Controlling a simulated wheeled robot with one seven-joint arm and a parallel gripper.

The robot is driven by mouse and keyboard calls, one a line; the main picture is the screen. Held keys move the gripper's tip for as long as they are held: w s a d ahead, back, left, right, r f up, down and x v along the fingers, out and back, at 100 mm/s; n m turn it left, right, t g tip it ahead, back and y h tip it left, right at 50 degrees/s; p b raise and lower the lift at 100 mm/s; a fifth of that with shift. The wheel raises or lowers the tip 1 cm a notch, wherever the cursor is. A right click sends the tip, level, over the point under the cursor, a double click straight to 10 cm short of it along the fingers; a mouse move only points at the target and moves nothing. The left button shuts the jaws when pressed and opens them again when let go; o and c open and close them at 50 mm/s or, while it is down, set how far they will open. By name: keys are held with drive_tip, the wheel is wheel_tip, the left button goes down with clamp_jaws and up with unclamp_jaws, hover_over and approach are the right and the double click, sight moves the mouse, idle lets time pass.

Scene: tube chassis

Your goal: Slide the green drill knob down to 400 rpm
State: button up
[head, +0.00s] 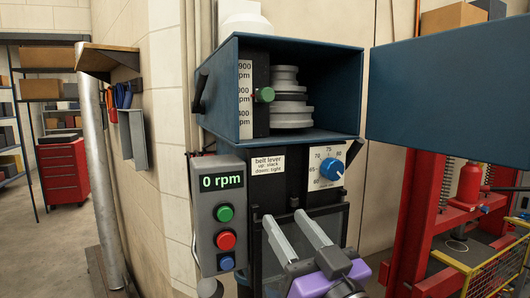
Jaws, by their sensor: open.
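The green drill knob (264,95) sits in the vertical slot of a dark plate inside the open blue belt housing (301,52). It is level with the middle mark of the white rpm scale (245,98). The top mark ends in 900; the first digits of the two lower marks are hard to read, and the lowest looks like 400. A grey stepped pulley (290,98) stands right of the knob. My gripper (286,217) is open and empty, below the housing, its two grey fingers pointing up and away. It is well apart from the knob.
The control box (219,211) reads 0 rpm, with green, red and blue buttons. Right of it are a belt lever label (268,164) and a blue dial (332,169). The blue housing door (447,92) stands open to the right. A black lever (197,94) is on the housing's left side.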

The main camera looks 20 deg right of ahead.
sight(269, 98)
wheel_tip(269, 98, up, 18)
drive_tip(key=n+t+y, duration=0.1)
drive_tip(key=n+y, duration=0.1)
drive_tip(key=n, duration=0.2)
drive_tip(key=p+x, duration=0.2)
drive_tip(key=x, duration=0.2)
drive_tip(key=p+x, duration=0.1)
drive_tip(key=x, duration=0.2)
drive_tip(key=shift+w+a+r+p, duration=0.1)
drive_tip(key=shift+w+a+p, duration=0.15)
drive_tip(key=shift+w+p, duration=0.15)
drive_tip(key=shift+c, duration=0.5)
clamp_jaws()
